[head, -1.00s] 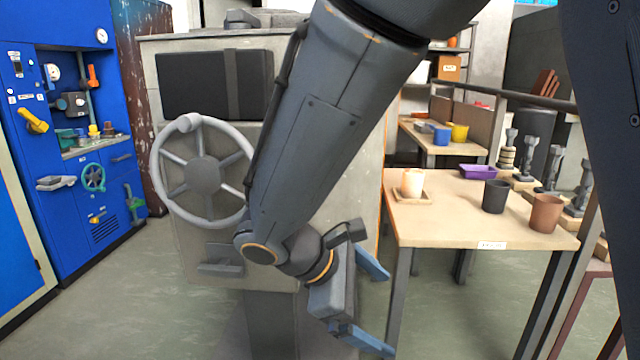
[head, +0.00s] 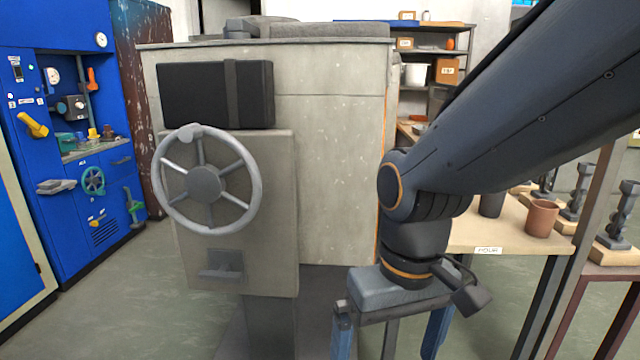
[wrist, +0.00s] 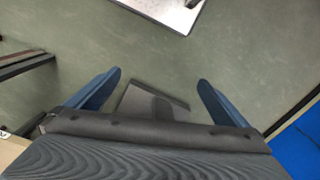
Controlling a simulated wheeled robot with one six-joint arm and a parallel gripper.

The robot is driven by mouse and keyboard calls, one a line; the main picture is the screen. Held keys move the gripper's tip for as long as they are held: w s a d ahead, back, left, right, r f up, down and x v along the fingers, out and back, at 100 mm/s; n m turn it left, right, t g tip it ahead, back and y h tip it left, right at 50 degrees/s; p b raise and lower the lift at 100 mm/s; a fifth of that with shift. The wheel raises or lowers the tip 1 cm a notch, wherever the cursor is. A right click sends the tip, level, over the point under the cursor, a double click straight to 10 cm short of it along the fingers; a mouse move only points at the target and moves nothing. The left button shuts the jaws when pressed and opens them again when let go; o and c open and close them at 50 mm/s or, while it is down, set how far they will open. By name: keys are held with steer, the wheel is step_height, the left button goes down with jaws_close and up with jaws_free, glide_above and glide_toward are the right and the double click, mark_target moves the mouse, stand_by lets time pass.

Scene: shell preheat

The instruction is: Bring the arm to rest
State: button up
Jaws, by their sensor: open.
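My gripper (head: 388,338) hangs at the end of my arm, in front of the wooden table's left end in the head view. Its two blue fingers point down and stand wide apart. In the wrist view my gripper (wrist: 160,88) shows both fingers spread with nothing between them, above the green floor (wrist: 130,45). My arm comes in from the upper right of the head view and hides much of the table.
A grey furnace cabinet with a handwheel (head: 205,183) stands left of my gripper. The wooden table (head: 520,240) carries a brown cup (head: 541,219) and a dark cup (head: 491,205). A blue panel (head: 85,130) stands far left. Open floor (head: 140,290) lies between.

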steer(key=d+r+m+p, duration=0.3)
steer(key=d+r+p, duration=0.7)
steer(key=p, duration=0.9)
steer(key=shift+s+r+h, duration=0.25)
steer(key=shift+r+h, duration=0.05)
steer(key=shift+r, duration=0.7)
